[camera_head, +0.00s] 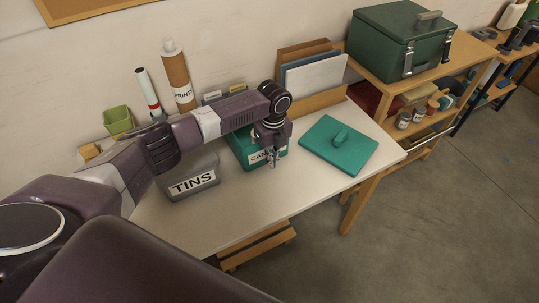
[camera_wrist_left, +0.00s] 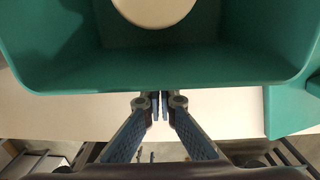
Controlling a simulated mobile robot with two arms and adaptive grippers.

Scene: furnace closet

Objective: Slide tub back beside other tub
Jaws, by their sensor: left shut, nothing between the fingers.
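The teal tub (camera_head: 241,151) with a label that starts "CAN" stands open on the white table, partly hidden behind my left arm. The grey tub (camera_head: 203,165) labelled "TINS" stands to its left. My left gripper (camera_head: 272,161) points down at the front of the teal tub, with its fingers shut and empty. In the left wrist view the fingertips (camera_wrist_left: 160,98) are close to the middle of the teal tub's near wall (camera_wrist_left: 160,70); I cannot tell whether they touch. A pale round thing (camera_wrist_left: 152,10) lies inside that tub. My right gripper is not in view.
Upright folders (camera_head: 315,77), a brown tube (camera_head: 178,80) and a green cup (camera_head: 118,121) stand along the wall. The white table's front (camera_head: 230,220) is clear.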

